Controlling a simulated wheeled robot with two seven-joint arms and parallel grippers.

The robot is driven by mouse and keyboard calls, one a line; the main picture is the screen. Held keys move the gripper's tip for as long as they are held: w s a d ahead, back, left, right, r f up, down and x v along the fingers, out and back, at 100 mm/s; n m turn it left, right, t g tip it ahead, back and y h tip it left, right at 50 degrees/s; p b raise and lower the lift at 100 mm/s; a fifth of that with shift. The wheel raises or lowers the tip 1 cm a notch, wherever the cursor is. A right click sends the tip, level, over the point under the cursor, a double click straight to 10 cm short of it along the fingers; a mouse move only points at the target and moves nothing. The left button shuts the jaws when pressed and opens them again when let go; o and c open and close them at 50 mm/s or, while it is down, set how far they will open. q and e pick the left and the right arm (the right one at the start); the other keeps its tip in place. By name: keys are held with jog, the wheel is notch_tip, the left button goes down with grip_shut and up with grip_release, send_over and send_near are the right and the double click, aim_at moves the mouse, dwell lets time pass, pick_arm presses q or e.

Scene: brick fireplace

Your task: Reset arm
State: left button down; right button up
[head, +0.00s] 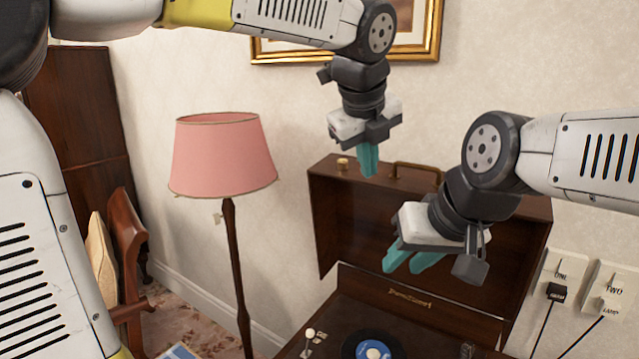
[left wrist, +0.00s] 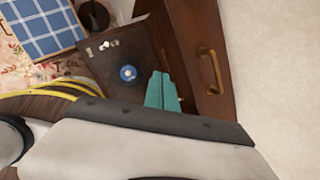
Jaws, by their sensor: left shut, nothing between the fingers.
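My left gripper (head: 369,162) is shut and empty, pointing down above the open lid of the record player in the head view. Its closed teal fingers also show in the left wrist view (left wrist: 163,92). My right gripper (head: 408,262) is lower and to the right, in front of the lid. Its two teal fingers are apart with nothing visible between them, so it is open. The brown record player (head: 330,330) stands below with its lid (head: 345,215) raised. A record with a blue label (head: 372,348) lies on it, also seen in the left wrist view (left wrist: 128,73).
A floor lamp with a pink shade (head: 222,155) stands left of the record player. A wooden chair (head: 128,260) is at the left. A gold-framed picture (head: 432,45) hangs behind.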

pick_arm(q)
jog(key=s+a+f+n, duration=0.4)
jog(key=a+n, duration=0.4)
jog(key=n, duration=0.2)
jog(key=s+a+f+n, duration=0.4)
jog(key=a+n, duration=0.4)
jog(key=n, duration=0.2)
jog(key=s+a+f+n, duration=0.4)
jog(key=a+n, duration=0.4)
jog(key=n, duration=0.2)
jog(key=shift+s+n, duration=0.3)
jog(key=shift+s, duration=0.35)
jog(key=shift+r, duration=0.1)
